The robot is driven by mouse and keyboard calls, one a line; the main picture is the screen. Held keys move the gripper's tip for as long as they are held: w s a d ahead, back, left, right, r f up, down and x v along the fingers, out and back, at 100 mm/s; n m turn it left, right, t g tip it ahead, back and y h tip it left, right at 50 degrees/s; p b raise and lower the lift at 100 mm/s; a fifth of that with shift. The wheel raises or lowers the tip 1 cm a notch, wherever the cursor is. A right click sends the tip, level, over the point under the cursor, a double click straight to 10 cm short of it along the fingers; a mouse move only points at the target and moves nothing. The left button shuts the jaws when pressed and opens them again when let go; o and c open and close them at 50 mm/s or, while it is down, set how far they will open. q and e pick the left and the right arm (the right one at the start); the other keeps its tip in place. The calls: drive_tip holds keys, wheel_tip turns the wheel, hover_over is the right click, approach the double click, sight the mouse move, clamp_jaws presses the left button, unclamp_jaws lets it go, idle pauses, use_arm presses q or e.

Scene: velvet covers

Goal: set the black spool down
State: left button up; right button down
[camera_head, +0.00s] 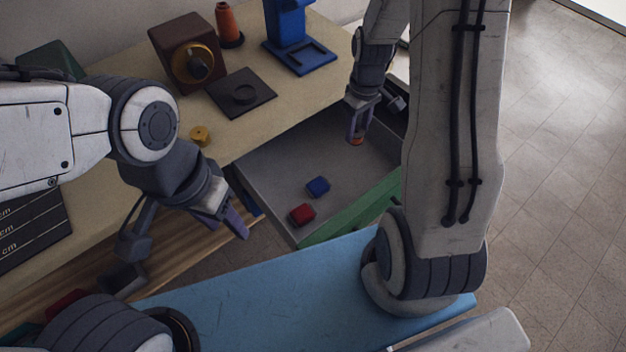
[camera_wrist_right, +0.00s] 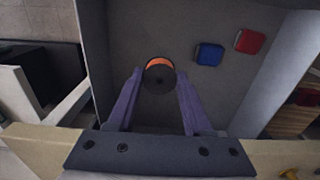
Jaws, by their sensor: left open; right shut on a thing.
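The black spool (camera_wrist_right: 159,76) is between the fingers of my right gripper (camera_wrist_right: 159,92) in the right wrist view. Its dark round end faces the camera and an orange band shows at its edge. In the head view my right gripper (camera_head: 357,124) hangs over the open drawer, shut on the spool, of which only a small orange bit (camera_head: 356,141) shows below the fingers. I cannot tell whether the spool touches the drawer floor. My left gripper (camera_head: 224,222) is open and empty, beside the drawer's left side.
The grey drawer (camera_head: 270,165) has a green front (camera_head: 350,212) and holds a blue block (camera_head: 318,186) and a red block (camera_head: 302,214). On the desk stand a brown box (camera_head: 180,45), a black plate (camera_head: 226,88), an orange cone (camera_head: 229,25), a blue stand (camera_head: 288,30) and a yellow knob (camera_head: 200,135).

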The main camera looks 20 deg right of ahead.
wheel_tip(320, 180, down, 4)
drive_tip(key=d+r+b, duration=0.1)
drive_tip(key=d+b, duration=0.1)
drive_tip(key=b, duration=0.1)
use_arm(q)
wheel_tip(320, 180, down, 7)
drive_tip(key=b, duration=0.2)
use_arm(e)
drive_tip(key=n, duration=0.1)
approach(365, 179)
drive_tip(key=w+f, duration=0.4)
drive_tip(key=f, duration=0.1)
drive_tip(key=shift+w+a+f, duration=0.15)
drive_tip(key=shift+w+f, duration=0.1)
use_arm(q)
drive_tip(key=shift+f, duration=0.1)
use_arm(e)
drive_tip(key=shift+f, duration=0.15)
drive_tip(key=shift+c, duration=1.6)
unclamp_jaws()
